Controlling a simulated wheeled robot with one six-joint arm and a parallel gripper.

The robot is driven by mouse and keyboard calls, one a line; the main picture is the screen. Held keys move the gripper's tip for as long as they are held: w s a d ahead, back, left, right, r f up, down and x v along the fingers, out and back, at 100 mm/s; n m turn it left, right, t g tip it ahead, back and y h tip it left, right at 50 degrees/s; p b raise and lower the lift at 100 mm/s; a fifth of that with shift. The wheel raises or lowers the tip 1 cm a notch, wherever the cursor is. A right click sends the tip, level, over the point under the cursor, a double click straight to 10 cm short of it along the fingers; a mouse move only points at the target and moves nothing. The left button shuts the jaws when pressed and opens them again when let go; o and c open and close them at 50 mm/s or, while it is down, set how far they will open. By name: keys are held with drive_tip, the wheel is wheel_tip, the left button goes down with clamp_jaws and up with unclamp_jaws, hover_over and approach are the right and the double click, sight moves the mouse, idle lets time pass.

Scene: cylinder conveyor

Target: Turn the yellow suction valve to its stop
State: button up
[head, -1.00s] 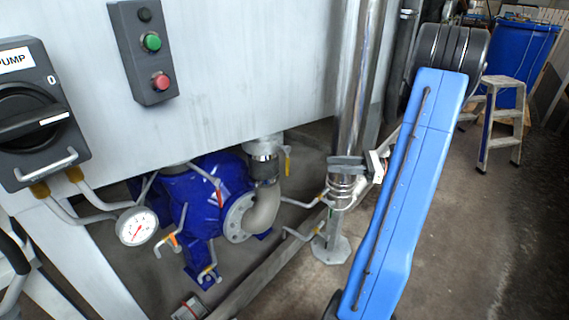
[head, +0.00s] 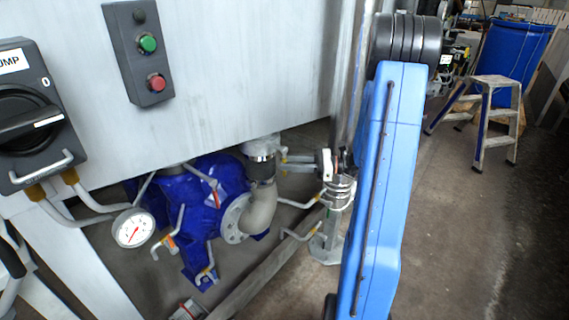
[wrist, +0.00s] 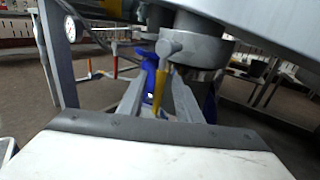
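My gripper (wrist: 160,84) is open, with one finger on each side of the lever and visible gaps between. In the head view my gripper (head: 285,161) points left at the grey pipe elbow (head: 262,205) by the blue pump (head: 185,203). The yellow lever is hard to make out there, partly hidden by the fingers. I cannot tell whether the fingertips touch it.
The steel cabinet wall (head: 235,60) hangs over the pump. A gauge (head: 133,228) and several small hooked levers are around the pump. A vertical steel pipe stands behind my arm. A step stool (head: 490,110) and blue barrel (head: 515,58) are at the right.

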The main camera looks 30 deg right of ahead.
drive_tip(key=shift+x, duration=0.8)
clamp_jaws()
drive_tip(key=shift+d, duration=0.1)
drive_tip(key=w+d+r+n+h, duration=0.1)
drive_tip(key=d+r+n+h, duration=0.3)
drive_tip(key=n+h, duration=0.6)
drive_tip(key=shift+w+d+r+n+h, duration=0.25)
drive_tip(key=shift+w+r+n+h, duration=0.15)
drive_tip(key=shift+r+n, duration=0.2)
idle(0.6)
